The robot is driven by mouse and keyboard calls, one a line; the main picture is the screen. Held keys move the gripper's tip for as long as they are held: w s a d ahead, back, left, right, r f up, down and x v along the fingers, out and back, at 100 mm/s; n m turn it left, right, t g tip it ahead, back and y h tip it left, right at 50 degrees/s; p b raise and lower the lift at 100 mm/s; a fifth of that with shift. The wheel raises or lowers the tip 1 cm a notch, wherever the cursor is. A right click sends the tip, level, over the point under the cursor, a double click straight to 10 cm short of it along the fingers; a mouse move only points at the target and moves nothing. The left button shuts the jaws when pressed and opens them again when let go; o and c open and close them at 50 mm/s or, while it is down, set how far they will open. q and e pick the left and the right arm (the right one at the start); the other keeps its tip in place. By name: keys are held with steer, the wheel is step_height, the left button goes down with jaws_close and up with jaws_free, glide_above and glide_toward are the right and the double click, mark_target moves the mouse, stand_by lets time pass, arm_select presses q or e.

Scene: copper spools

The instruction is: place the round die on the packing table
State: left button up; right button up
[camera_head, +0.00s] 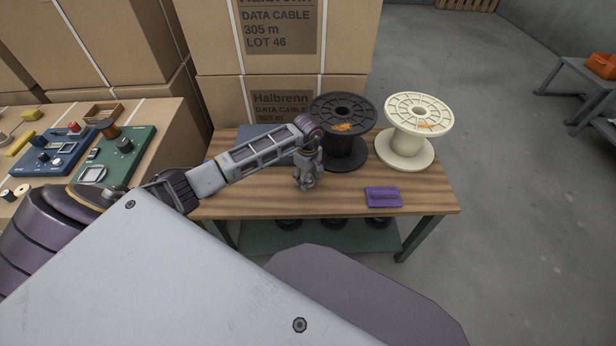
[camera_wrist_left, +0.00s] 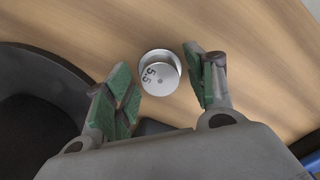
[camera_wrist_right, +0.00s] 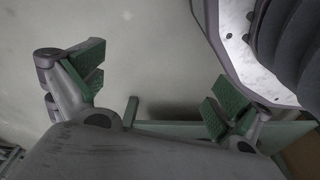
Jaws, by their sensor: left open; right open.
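The round die (camera_wrist_left: 160,74) is a short silver cylinder marked "5.5" in the left wrist view. It appears to rest on the wood-grain top of a table (camera_head: 335,204), flat marked face toward the camera. My left gripper (camera_head: 307,184) is low over this table in front of the black spool, and it hides the die in the head view. In the left wrist view the left gripper (camera_wrist_left: 164,82) is open, with the die between and slightly beyond its fingertips, apparently touching neither. My right gripper (camera_wrist_right: 157,85) is open and empty. I cannot tell which table is the packing table.
A black spool (camera_head: 345,150) and a cream spool (camera_head: 420,115) stand on the wooden table, with a purple block (camera_head: 383,197) near its front edge. Large cartons (camera_head: 285,40) stand behind. Another table at left holds electronics boards (camera_head: 120,155).

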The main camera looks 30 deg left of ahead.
mark_target(308, 178)
arm_select(q)
steer(key=shift+r, duration=0.1)
arm_select(e)
steer(key=shift+f, duration=0.1)
arm_select(q)
steer(key=shift+r, duration=0.2)
step_height(308, 178, up, 12)
steer(key=p, duration=0.1)
steer(key=shift+f, duration=0.15)
arm_select(e)
steer(key=f, duration=0.1)
steer(key=s+d+f, duration=0.1)
steer(key=d+f, duration=0.1)
steer(key=shift+s+f, duration=0.15)
steer(key=shift+s, duration=0.1)
steer(key=shift+s, duration=0.1)
